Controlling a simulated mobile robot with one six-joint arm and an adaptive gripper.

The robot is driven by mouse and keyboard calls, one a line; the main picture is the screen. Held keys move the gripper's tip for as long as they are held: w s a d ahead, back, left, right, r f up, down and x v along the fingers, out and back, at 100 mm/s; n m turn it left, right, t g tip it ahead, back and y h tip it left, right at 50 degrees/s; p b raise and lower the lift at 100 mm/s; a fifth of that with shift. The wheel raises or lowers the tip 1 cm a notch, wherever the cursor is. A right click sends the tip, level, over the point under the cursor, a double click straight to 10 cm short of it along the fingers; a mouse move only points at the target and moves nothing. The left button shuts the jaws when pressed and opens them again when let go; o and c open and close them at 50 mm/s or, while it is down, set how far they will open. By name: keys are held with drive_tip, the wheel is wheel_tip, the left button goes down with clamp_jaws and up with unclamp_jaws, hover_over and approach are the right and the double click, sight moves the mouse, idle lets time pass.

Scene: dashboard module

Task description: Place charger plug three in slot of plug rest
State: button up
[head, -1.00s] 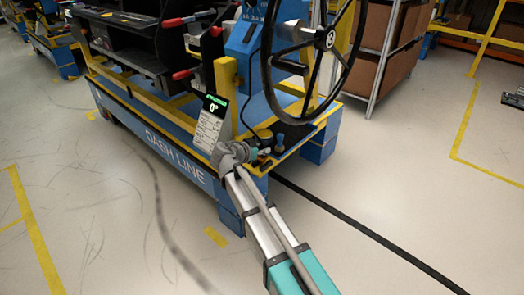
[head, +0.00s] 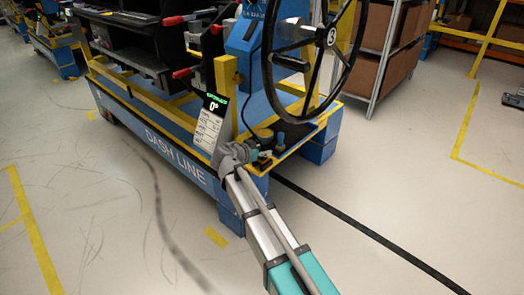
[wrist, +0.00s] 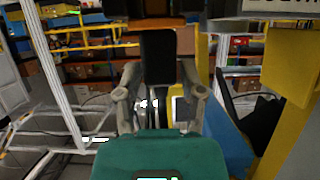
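A black, block-shaped thing (wrist: 157,58), which looks like the charger plug, stands upright between the two fingers of my gripper (wrist: 158,76) in the wrist view. The fingers lie close along both its sides, so my gripper appears shut on it. No number can be read on it. In the head view my gripper (head: 263,160) is small and dark at the near corner of the blue and yellow cart, partly hidden by my wrist. A dark tray area (head: 293,136) with a blue upright piece (head: 280,139) lies just beyond it. I cannot make out the plug rest's slot.
The steering wheel (head: 346,70) hangs above the cart's right end. A display panel (head: 211,122) stands left of my wrist. A yellow post (head: 227,85) rises behind it. In the wrist view a yellow upright (wrist: 295,62) and blue panel (wrist: 228,135) are close on the right.

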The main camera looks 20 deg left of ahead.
drive_tip(key=shift+o, duration=0.5)
drive_tip(key=shift+r, duration=0.2)
drive_tip(key=shift+r+p, duration=0.65)
drive_tip(key=shift+p, duration=0.15)
drive_tip(key=p+v, duration=0.4)
drive_tip(key=v, duration=0.7)
drive_tip(key=shift+s+a, duration=0.2)
drive_tip(key=shift+s, duration=0.2)
drive_tip(key=shift+d+f, duration=0.1)
